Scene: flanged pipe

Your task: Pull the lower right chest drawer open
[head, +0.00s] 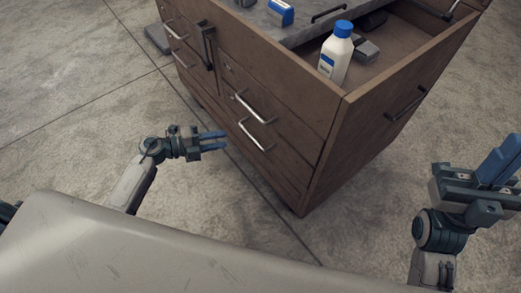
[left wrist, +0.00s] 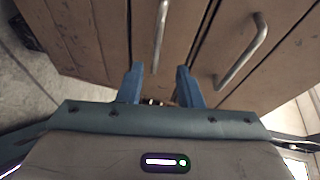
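A brown wooden chest (head: 290,160) stands ahead with its drawer fronts facing me. The lower right drawer's silver bar handle (head: 256,136) is below a similar upper handle (head: 252,107); both drawers look shut. My left gripper (head: 218,141) is open and empty, left of the lower handle and apart from it, blue fingers pointing toward the chest. In the left wrist view, one silver handle (left wrist: 160,36), seemingly the lower one, lies ahead between the open fingers (left wrist: 160,84); another handle (left wrist: 243,54) is to the right. My right gripper (head: 495,172) is raised at the right, away from the chest; its finger gap is unclear.
A white bottle with a blue cap (head: 336,58) stands in the open top compartment beside a grey block (head: 365,50). A blue-and-white item (head: 281,13) lies on the grey top. A dark vertical handle (head: 208,45) is on the front further left. The concrete floor before the chest is clear.

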